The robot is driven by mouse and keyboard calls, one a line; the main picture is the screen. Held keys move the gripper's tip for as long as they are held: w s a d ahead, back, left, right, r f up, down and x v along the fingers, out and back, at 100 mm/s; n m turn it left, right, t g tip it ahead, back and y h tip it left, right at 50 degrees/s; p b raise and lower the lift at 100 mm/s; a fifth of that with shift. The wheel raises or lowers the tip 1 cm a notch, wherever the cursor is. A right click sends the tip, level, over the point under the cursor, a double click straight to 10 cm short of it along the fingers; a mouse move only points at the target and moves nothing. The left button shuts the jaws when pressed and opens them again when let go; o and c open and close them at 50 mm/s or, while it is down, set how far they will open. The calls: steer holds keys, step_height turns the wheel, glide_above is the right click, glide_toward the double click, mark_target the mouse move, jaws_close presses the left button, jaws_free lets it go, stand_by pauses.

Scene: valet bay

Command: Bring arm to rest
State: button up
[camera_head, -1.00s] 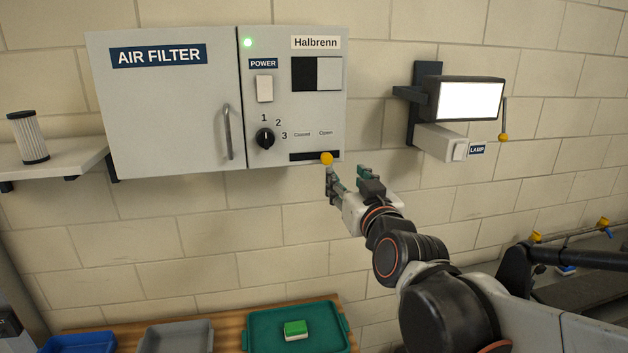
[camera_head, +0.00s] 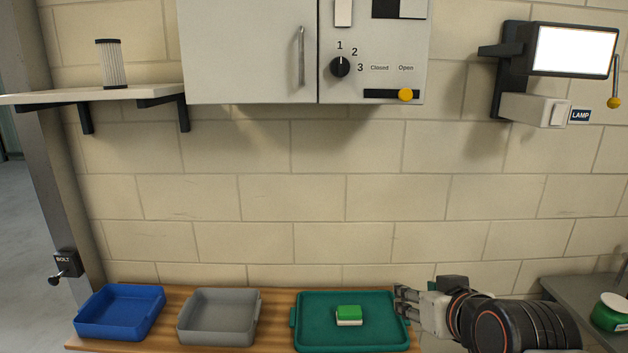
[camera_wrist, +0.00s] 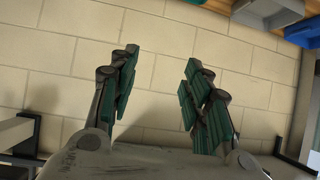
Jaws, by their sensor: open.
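My gripper (camera_head: 405,302) is at the lower right of the head view, beside the right rim of the green tray (camera_head: 311,335). Its fingers point left. In the wrist view my gripper (camera_wrist: 155,85) shows its two green-padded fingers spread wide with only wall between them. It is open and holds nothing. The arm links behind it run off the lower right of the head view.
A green and white block (camera_head: 349,315) lies in the green tray. A grey tray (camera_head: 219,335) and a blue tray (camera_head: 119,330) stand left of it on a wooden bench. Above hang a cabinet (camera_head: 245,60), a shelf (camera_head: 90,96) and a lamp (camera_head: 570,50). The wall between is clear.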

steer(key=s+f+g+b, duration=0.1)
steer(key=s+f+b, duration=0.2)
steer(key=f, duration=0.3)
steer(key=s+d+f+g+b, duration=0.1)
steer(key=s+f+g+b, duration=0.1)
steer(key=f, duration=0.4)
steer(key=s+f+g+h+b, duration=0.1)
steer(key=s+f+b, duration=0.4)
steer(key=f, duration=0.2)
steer(key=shift+d+m+b, duration=0.3)
steer(key=shift+d+b, duration=0.05)
steer(key=shift+s+f, duration=0.1)
stand_by(2.3)
